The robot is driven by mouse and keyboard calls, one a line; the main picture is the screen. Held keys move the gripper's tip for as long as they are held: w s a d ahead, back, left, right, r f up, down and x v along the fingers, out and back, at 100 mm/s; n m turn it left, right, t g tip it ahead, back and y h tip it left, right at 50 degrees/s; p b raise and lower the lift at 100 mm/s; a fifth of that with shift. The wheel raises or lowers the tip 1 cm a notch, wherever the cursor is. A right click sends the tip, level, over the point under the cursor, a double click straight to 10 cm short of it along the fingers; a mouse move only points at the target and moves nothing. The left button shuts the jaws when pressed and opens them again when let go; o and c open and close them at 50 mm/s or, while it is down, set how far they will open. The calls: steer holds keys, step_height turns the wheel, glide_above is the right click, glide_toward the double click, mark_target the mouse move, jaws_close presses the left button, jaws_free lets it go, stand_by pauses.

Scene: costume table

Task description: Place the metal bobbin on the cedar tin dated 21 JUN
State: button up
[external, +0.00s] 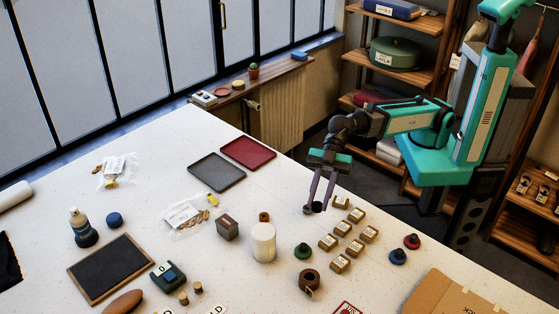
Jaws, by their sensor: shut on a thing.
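My gripper (316,206) points down above the table, at the back left end of a group of small labelled tins. It is shut on a small dark grey thing (317,208), which looks like the metal bobbin; it is too small and partly covered by the fingers to be sure. The tins are brown with pale labels, among them a back tin (341,202), a middle tin (343,228) and a front tin (339,263). The dates on the labels are too small to read, so I cannot tell which is the cedar tin dated 21 JUN.
A green spool (303,251), a brown roll (309,279) and a white cylinder (263,243) stand left of the tins. Red (411,241) and blue (397,257) spools stand to the right. A grey tray (216,172) and a red tray (248,152) lie at the back.

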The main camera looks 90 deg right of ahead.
steer(key=w+d+r+n+g+y, duration=0.1)
steer(key=w+d+r+n+g, duration=0.25)
steer(key=w+d+r, duration=0.8)
step_height(320, 180, down, 13)
steer(key=w+a, duration=0.1)
steer(key=shift+w+a, duration=0.15)
steer(key=shift+w, duration=0.2)
steer(key=shift+w+r+g, duration=0.1)
steer(key=shift+g, duration=0.15)
steer(key=p, duration=0.5)
glide_above(227, 217)
steer(key=shift+f, duration=0.75)
steer(key=shift+f, duration=0.15)
steer(key=shift+f+p, duration=0.75)
steer(key=shift+f, duration=0.9)
